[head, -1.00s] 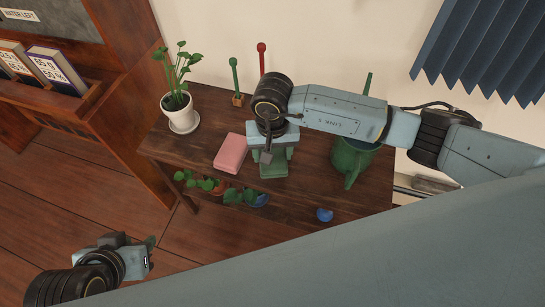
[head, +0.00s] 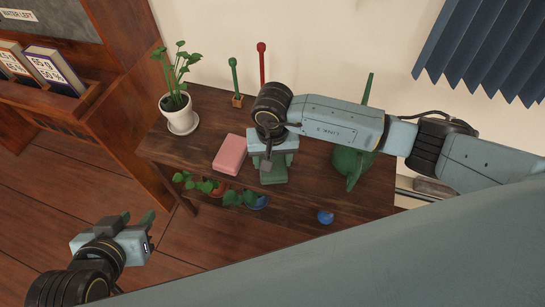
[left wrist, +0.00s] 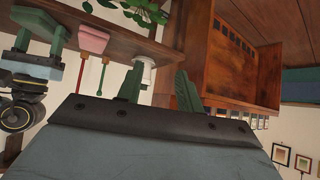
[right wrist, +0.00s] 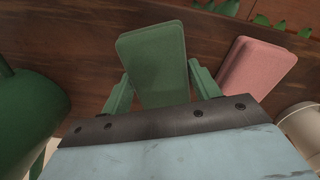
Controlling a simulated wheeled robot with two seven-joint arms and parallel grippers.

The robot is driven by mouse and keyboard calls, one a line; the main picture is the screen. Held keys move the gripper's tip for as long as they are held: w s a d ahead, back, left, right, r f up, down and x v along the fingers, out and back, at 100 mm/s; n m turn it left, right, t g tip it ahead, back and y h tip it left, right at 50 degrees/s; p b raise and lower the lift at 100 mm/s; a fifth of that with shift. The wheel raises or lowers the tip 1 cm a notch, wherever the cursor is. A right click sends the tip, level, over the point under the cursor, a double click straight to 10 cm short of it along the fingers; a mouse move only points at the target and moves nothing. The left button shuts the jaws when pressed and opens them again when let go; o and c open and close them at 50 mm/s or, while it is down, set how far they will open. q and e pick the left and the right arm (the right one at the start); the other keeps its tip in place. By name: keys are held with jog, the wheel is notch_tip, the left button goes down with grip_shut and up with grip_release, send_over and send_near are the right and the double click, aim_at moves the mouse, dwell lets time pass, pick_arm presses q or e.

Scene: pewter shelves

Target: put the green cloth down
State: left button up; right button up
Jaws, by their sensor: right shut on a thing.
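The green cloth (head: 274,176) is a folded, flat block over the wooden shelf top, beside the pink cloth (head: 230,154). My right gripper (head: 270,163) is shut on it. In the right wrist view the green cloth (right wrist: 155,65) sits between the two green fingers (right wrist: 160,90). I cannot tell whether its underside touches the wood. My left gripper (head: 140,222) is at the lower left of the head view, away from the shelf. In the left wrist view its fingers (left wrist: 158,90) are apart with nothing between them.
On the shelf top (head: 300,210) stand a potted plant (head: 181,115), green and red stakes (head: 262,65) and a green watering can (head: 352,165), partly behind my right arm. A blue object (head: 325,216) and small plants (head: 240,198) are near the front.

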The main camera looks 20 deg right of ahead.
pick_arm(q)
jog(key=shift+d, duration=0.1)
pick_arm(e)
jog(key=o, duration=0.9)
notch_tip(320, 180, up, 7)
jog(key=p, duration=0.2)
jog(key=shift+f+p, duration=0.1)
jog(key=shift+p, duration=0.2)
pick_arm(q)
jog(key=s+a+f+g+y+p, duration=0.1)
jog(key=s+a+f+g, duration=0.3)
jog(key=s+f+g, duration=0.2)
jog(key=shift+s+a+f+y, duration=0.35)
jog(key=shift+s+f, duration=0.3)
jog(key=shift+f, duration=0.5)
pick_arm(e)
jog(key=shift+r, duration=2.75)
